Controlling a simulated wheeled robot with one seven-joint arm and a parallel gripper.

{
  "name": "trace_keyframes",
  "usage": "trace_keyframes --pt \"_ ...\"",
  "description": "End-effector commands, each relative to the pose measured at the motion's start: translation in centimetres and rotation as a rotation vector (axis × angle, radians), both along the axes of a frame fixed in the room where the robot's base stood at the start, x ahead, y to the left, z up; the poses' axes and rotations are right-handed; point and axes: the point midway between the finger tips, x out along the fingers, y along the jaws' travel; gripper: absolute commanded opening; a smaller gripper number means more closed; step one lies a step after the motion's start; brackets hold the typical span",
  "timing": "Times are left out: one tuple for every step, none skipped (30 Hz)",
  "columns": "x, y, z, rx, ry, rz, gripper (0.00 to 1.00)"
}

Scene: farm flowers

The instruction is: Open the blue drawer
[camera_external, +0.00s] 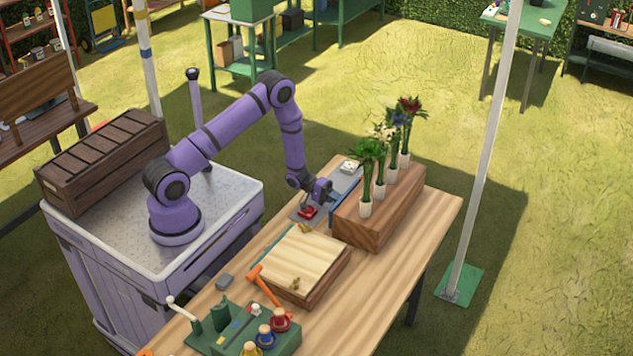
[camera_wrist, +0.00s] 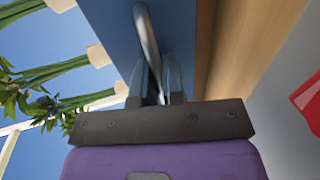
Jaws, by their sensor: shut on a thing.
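The blue drawer (camera_external: 347,193) is in the side of the wooden box that carries the flowers; its blue front (camera_wrist: 112,22) fills the upper middle of the wrist view. A curved metal handle (camera_wrist: 147,38) stands out from this front. My gripper (camera_wrist: 161,90) has its two fingers shut on the handle. In the external view my gripper (camera_external: 320,194) is at the box's left side, and its grip is too small to make out there. I cannot tell how far the drawer is out.
Several flowers in white pots (camera_external: 365,209) stand on the wooden box (camera_external: 372,230). A red object (camera_external: 307,212) lies on a grey plate just below my gripper. A wooden block (camera_external: 306,262), an orange hammer (camera_external: 262,284) and a green tool stand (camera_external: 283,343) are nearer the front.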

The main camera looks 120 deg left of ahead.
Motion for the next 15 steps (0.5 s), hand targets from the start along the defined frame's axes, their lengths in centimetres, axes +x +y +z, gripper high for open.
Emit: trace_keyframes --pt "-1.2 0.1 -0.1 0.0 0.003 0.003 0.0" --pt "-1.8 0.1 -0.1 0.0 0.003 0.003 0.0" --pt "-2.9 0.1 -0.1 -0.001 0.004 0.005 0.0" --pt "-3.8 0.1 -0.1 -0.001 0.004 0.005 0.0" --pt "-4.7 0.1 -0.1 -0.002 0.004 0.005 0.0" --pt "-5.8 0.1 -0.1 -0.002 0.004 0.006 0.0" --pt "-6.6 0.1 -0.1 -0.001 0.004 0.005 0.0" --pt "-7.3 0.1 -0.1 -0.001 0.003 0.005 0.0" --pt "-8.3 0.1 -0.1 -0.001 0.004 0.005 0.0" --pt "-8.9 0.1 -0.1 0.0 0.004 0.004 0.0" --pt "-9.4 0.1 -0.1 0.0 0.004 0.004 0.0" --pt "-10.0 0.1 -0.1 0.0 0.003 0.003 0.0" --pt "-10.4 0.0 -0.1 0.0 0.002 0.003 0.0" --pt "-10.7 0.0 -0.1 0.0 0.002 0.003 0.0" --pt "-11.0 0.0 -0.1 0.0 0.002 0.003 0.0"
